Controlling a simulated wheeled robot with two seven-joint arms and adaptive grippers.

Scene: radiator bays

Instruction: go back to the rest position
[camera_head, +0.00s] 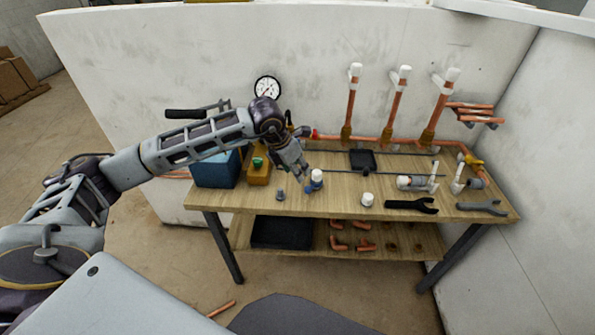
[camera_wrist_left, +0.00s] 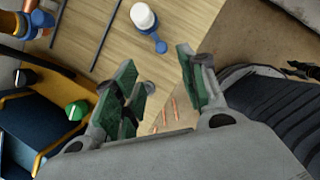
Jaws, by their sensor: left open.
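My left arm comes in from the left in the head view and reaches over the left part of the wooden workbench (camera_head: 340,198). My left gripper (camera_head: 303,176) is above the bench, close to a small white-and-blue part (camera_head: 317,177). In the left wrist view the gripper (camera_wrist_left: 158,82) has its green-padded fingers spread with nothing between them. The white-and-blue part (camera_wrist_left: 145,20) lies beyond the fingertips there. Whether the fingers are touching anything cannot be seen in the head view. My right gripper is not in view.
Copper pipes (camera_head: 350,105) with white caps rise along the wall behind. A white cap (camera_head: 367,199), a black wrench (camera_head: 412,205) and a grey wrench (camera_head: 482,207) lie on the right. A lower shelf (camera_head: 390,240) holds copper fittings.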

